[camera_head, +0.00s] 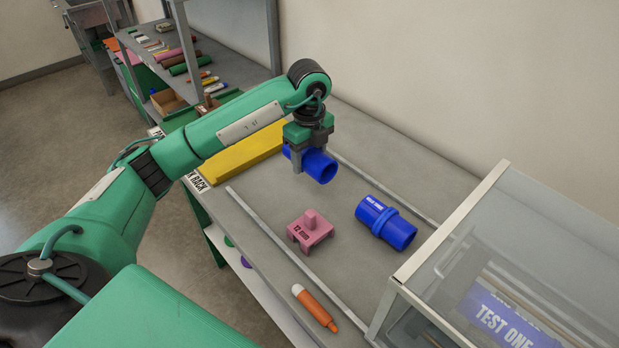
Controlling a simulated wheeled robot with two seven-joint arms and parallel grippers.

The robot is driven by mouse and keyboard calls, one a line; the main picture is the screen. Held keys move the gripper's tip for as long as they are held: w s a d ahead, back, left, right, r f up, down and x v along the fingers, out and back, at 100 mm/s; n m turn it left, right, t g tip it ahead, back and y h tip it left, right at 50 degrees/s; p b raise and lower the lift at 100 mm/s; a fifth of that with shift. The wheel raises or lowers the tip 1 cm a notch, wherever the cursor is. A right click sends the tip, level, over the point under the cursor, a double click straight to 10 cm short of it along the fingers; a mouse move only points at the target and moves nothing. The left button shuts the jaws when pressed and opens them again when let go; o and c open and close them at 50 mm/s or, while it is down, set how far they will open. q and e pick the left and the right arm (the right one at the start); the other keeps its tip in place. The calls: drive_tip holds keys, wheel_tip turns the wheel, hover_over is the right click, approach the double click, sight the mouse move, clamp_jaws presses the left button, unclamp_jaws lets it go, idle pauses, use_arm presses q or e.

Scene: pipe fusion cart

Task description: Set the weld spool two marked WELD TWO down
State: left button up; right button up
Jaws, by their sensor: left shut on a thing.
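My left gripper (307,150) is shut on a blue pipe spool (319,166) at the back of the grey bench. The spool lies sideways between the fingers, with its open end toward the lower right. No marking shows on it, and I cannot tell whether it touches the bench. A second blue spool (387,222) with a raised middle collar lies on the bench to the right. It carries a small white label too small to read surely. My right gripper is out of view.
A pink block (310,231) marked 12 and an orange marker (315,308) lie nearer the front. A yellow bar (243,160) lies left of the held spool. A clear-sided case (520,255) reading TEST ONE stands at the right. Metal strips run along the bench.

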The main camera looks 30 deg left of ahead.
sight(309, 189)
use_arm(q)
wheel_tip(309, 189, down, 3)
wheel_tip(309, 189, down, 4)
drive_tip(key=shift+p, duration=0.4)
drive_tip(key=shift+f, duration=0.25)
drive_tip(key=o, duration=1.1)
drive_tip(key=shift+c, duration=0.2)
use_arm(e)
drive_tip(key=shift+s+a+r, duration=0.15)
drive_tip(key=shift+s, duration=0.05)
